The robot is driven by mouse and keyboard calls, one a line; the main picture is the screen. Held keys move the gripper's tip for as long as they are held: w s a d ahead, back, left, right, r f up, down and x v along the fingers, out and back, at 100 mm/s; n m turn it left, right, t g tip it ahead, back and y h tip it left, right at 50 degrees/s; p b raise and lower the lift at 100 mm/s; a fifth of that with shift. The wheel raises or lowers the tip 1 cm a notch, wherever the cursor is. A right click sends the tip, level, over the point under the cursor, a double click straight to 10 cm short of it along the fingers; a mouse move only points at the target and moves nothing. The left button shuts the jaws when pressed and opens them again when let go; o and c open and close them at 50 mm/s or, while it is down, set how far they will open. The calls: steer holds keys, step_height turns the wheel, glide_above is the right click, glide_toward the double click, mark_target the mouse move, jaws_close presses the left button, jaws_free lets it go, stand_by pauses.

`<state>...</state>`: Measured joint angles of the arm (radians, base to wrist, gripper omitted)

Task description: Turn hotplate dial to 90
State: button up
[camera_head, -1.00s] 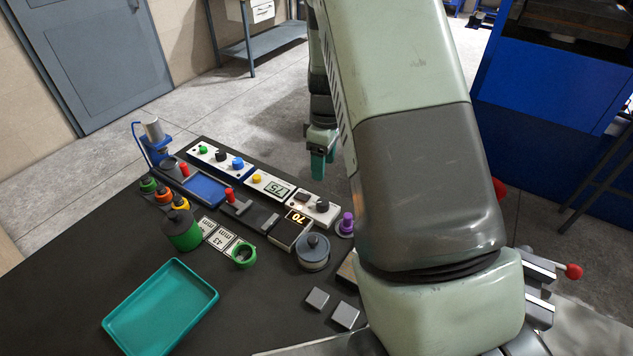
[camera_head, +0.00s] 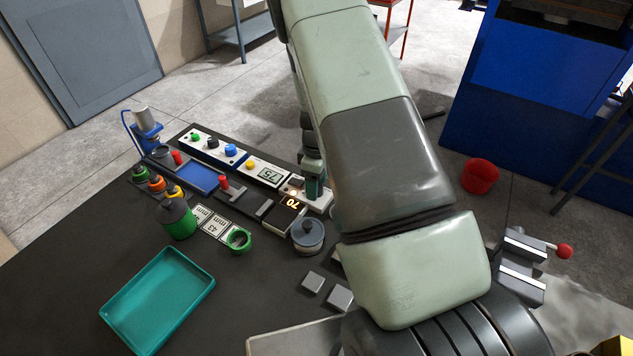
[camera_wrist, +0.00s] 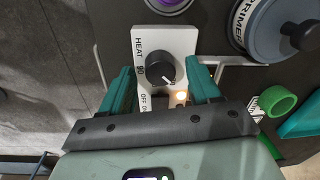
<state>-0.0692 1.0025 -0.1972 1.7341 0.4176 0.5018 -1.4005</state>
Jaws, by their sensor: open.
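The hotplate dial (camera_wrist: 160,70) is a black round knob on a white panel (camera_wrist: 141,45) marked HEAT, with 90 printed beside the knob. A pale pointer line on the knob points toward the lower right in the wrist view. In the head view my gripper (camera_head: 314,188) is over the panel and hides the dial. The hotplate display (camera_head: 292,202) appears to read 70.
A grey lidded pot (camera_head: 308,234) stands close to the panel, and a purple piece (camera_wrist: 170,3) lies beyond it. Other control panels (camera_head: 268,174), a green ring (camera_head: 238,239) and a teal tray (camera_head: 160,300) are to the left.

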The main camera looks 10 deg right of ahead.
steer(key=c, duration=1)
steer(key=shift+c, duration=0.2)
steer(key=shift+m, duration=0.4)
steer(key=m, duration=0.4)
steer(key=shift+m, duration=0.3)
steer(key=m, duration=0.6)
steer(key=shift+d+t, duration=0.1)
steer(key=shift+t, duration=0.2)
steer(key=m, duration=0.6)
steer(key=shift+s+m, duration=0.1)
steer(key=shift+m, duration=0.3)
steer(key=m, duration=0.5)
steer(key=shift+m+t, duration=0.3)
steer(key=shift+m, duration=0.1)
